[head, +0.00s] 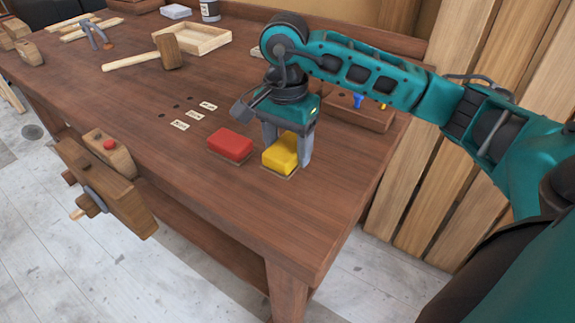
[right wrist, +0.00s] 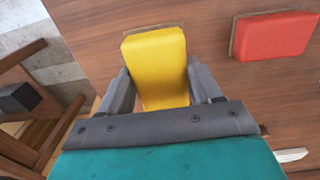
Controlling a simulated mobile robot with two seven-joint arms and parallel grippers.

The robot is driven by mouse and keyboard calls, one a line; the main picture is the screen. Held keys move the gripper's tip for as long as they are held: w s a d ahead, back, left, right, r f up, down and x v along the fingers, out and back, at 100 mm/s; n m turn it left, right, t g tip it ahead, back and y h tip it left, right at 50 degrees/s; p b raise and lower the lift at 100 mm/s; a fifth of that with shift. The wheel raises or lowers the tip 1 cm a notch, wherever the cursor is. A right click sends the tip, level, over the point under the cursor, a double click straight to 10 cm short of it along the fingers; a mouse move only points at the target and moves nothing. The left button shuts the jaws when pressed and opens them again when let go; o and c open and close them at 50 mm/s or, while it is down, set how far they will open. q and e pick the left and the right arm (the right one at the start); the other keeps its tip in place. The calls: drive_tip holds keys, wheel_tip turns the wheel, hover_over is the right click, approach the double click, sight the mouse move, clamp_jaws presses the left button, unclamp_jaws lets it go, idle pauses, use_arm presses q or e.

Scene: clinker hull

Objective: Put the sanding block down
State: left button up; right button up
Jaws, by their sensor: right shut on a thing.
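A yellow block (head: 280,154) with a thin brownish-grey edge at its base is between the fingers of my right gripper (head: 288,150). The gripper points down and is shut on the block. The block is at or very close to the bench top; I cannot tell whether it touches. In the right wrist view the yellow block (right wrist: 155,65) sits between both grey fingers. A red block (head: 230,144) of similar shape lies just left of it on the bench, apart from it; it also shows in the right wrist view (right wrist: 273,36). My left gripper is not in view.
The wooden workbench (head: 190,190) has clear room in front of the blocks. Small marked cards (head: 180,126) lie left of them. A mallet (head: 168,54), a wooden tray (head: 220,40) and a vise (head: 105,185) are farther left.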

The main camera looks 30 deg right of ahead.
sight(286, 145)
drive_tip(key=shift+f, duration=2.55)
drive_tip(key=shift+f, duration=0.1)
drive_tip(key=shift+f+b, duration=0.15)
drive_tip(key=shift+b, duration=0.15)
drive_tip(key=o, duration=1.2)
wheel_tip(286, 145, up, 12)
drive_tip(key=shift+w+a+r+p, duration=0.1)
drive_tip(key=shift+w+r+p, duration=0.05)
drive_tip(key=shift+r+p, duration=0.15)
drive_tip(key=shift+f, duration=0.1)
